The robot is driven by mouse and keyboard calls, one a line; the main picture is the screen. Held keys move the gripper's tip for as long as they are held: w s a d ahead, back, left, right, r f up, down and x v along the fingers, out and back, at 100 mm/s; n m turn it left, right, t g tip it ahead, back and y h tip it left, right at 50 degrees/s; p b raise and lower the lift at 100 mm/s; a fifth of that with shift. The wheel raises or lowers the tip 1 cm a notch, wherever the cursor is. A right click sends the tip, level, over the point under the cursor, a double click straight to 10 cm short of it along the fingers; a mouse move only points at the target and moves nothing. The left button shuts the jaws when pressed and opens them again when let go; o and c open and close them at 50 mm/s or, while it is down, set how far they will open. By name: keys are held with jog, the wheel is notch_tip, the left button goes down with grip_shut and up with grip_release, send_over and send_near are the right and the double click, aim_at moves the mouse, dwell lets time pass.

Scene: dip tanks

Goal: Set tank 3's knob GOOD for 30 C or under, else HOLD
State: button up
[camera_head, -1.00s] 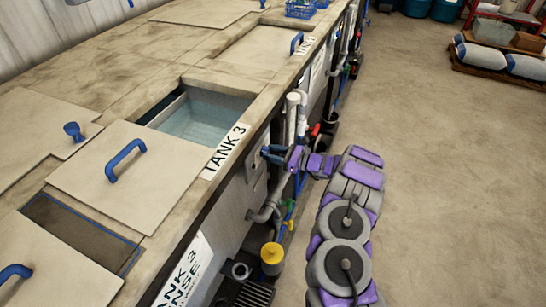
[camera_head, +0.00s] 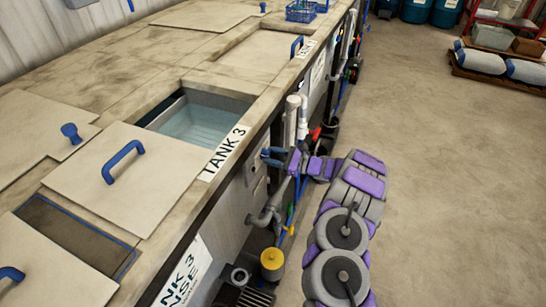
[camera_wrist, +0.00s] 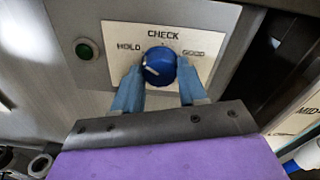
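Tank 3's knob (camera_wrist: 160,66) is a round blue dial on a pale panel (camera_wrist: 197,38) marked HOLD at left, CHECK at top and GOOD at right. Its white mark sits on the left side, slanting down-left, nearest HOLD. My gripper (camera_wrist: 159,82) has its two blue fingers apart, one on each side of the knob's lower half; whether they touch it I cannot tell. In the head view my gripper (camera_head: 270,156) is at the tank's front wall. Tank 3 (camera_head: 205,117) stands open with clear bluish liquid. No temperature reading is legible.
A green button or lamp (camera_wrist: 87,49) is left of the panel. Pipes (camera_head: 268,213) and a yellow-capped canister (camera_head: 272,262) stand along the tank front. A loose lid (camera_head: 125,177) lies beside the tank 3 opening.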

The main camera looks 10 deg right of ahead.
jog(key=o, duration=0.3)
jog(key=shift+w+f, duration=0.1)
jog(key=shift+f, duration=0.05)
jog(key=shift+o, duration=0.8)
jog(key=shift+d, duration=0.1)
jog(key=p+v, duration=0.4)
jog(key=v, duration=1.3)
jog(key=shift+d, duration=0.2)
jog(key=shift+a, duration=0.1)
